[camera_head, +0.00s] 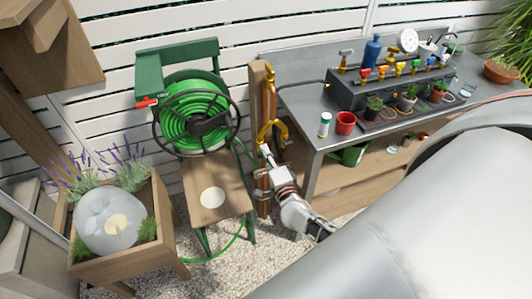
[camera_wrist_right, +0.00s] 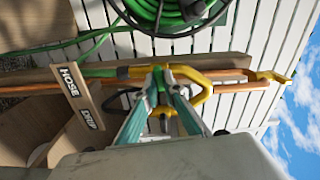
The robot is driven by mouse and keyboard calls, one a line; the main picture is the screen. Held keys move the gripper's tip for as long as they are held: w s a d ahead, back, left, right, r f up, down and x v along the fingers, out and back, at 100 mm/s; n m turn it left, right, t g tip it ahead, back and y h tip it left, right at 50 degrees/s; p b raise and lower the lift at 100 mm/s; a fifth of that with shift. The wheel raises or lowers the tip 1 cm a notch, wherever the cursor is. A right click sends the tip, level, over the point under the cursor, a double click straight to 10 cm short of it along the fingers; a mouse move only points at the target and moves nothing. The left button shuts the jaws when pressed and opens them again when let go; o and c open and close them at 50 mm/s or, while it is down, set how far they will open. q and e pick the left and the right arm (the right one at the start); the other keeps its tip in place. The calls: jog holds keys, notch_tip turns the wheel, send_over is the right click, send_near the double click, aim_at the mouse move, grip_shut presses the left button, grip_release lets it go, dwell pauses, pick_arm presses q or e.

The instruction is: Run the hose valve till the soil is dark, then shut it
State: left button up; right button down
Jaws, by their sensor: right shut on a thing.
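A yellow valve fitting (camera_head: 272,130) is on a copper pipe that runs up a wooden post (camera_head: 258,90) beside the workbench. My right gripper (camera_head: 265,150) is at this fitting, shut on part of it. In the right wrist view the teal-padded fingers (camera_wrist_right: 162,90) meet at the yellow fitting (camera_wrist_right: 198,88), which partly hides behind them. Signs reading HOSE (camera_wrist_right: 70,82) and DRIP (camera_wrist_right: 90,119) are beside the pipe. A wooden planter (camera_head: 125,262) with lavender and a clear dome stands at left; its soil colour cannot be made out. My left gripper is not in view.
A green hose reel (camera_head: 190,118) stands behind a small wooden stand (camera_head: 228,193), with a hose trailing onto the gravel. The grey workbench (camera_head: 300,98) at right holds small pots, a red cup (camera_head: 345,123) and a white bottle (camera_head: 324,125). Open gravel lies below the stand.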

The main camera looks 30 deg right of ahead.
jog(key=shift+m, duration=0.9)
jog(key=c, duration=2.1)
grip_release()
jog(key=shift+c, duration=0.2)
jog(key=v, duration=1.2)
jog(key=shift+d, duration=0.1)
